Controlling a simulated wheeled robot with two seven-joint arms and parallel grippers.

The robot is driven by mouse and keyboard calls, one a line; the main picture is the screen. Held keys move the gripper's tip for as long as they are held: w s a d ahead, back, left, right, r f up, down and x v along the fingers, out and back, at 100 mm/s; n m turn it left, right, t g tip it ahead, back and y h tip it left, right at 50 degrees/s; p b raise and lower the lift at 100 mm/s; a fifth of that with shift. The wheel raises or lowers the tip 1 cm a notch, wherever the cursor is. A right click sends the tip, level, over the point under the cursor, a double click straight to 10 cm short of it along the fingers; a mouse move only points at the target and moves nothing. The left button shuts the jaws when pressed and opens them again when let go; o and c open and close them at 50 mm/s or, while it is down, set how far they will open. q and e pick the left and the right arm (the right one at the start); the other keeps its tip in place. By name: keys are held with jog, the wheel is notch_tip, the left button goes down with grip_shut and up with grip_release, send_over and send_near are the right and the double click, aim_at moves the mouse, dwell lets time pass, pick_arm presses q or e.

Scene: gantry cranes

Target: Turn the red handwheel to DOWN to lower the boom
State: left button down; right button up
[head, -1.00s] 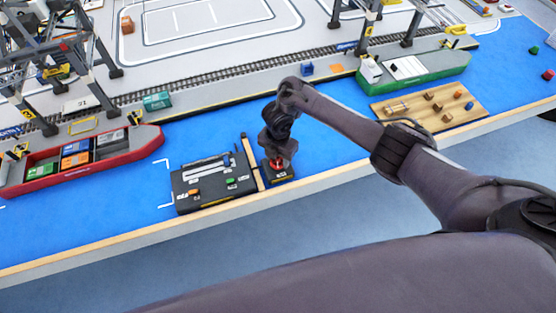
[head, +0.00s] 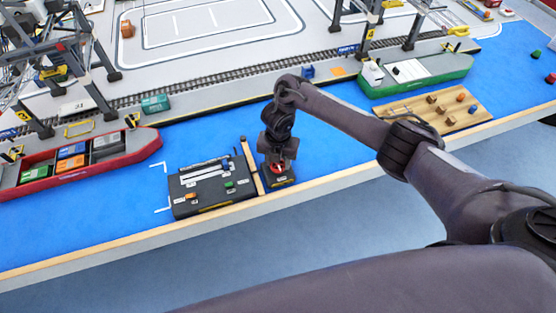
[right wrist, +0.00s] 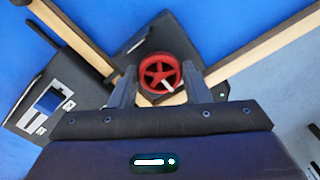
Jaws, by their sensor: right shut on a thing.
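The red handwheel (right wrist: 160,73) sits on a small dark base (head: 279,179) near the table's front edge. In the right wrist view it is a spoked red wheel with a white mark pointing to the lower right. My right gripper (right wrist: 158,86) is above the base, shut on the handwheel with one finger on each side. In the head view the gripper (head: 277,162) hides most of the wheel, and only a bit of red shows. The DOWN marking is not readable. My left gripper is not in view.
A dark control box (head: 213,187) with sliders stands just left of the handwheel, with a wooden strip (head: 251,166) between them. A red ship (head: 85,165) lies at the left, a green ship (head: 415,74) at the upper right. A wooden board (head: 433,107) with small blocks lies at the right.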

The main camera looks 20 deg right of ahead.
jog(key=o, duration=1)
jog(key=shift+r, duration=0.15)
jog(key=shift+w+r, duration=0.1)
jog(key=shift+r, duration=0.25)
notch_tip(320, 180, up, 7)
jog(key=p, duration=0.3)
jog(key=shift+d+f, duration=0.1)
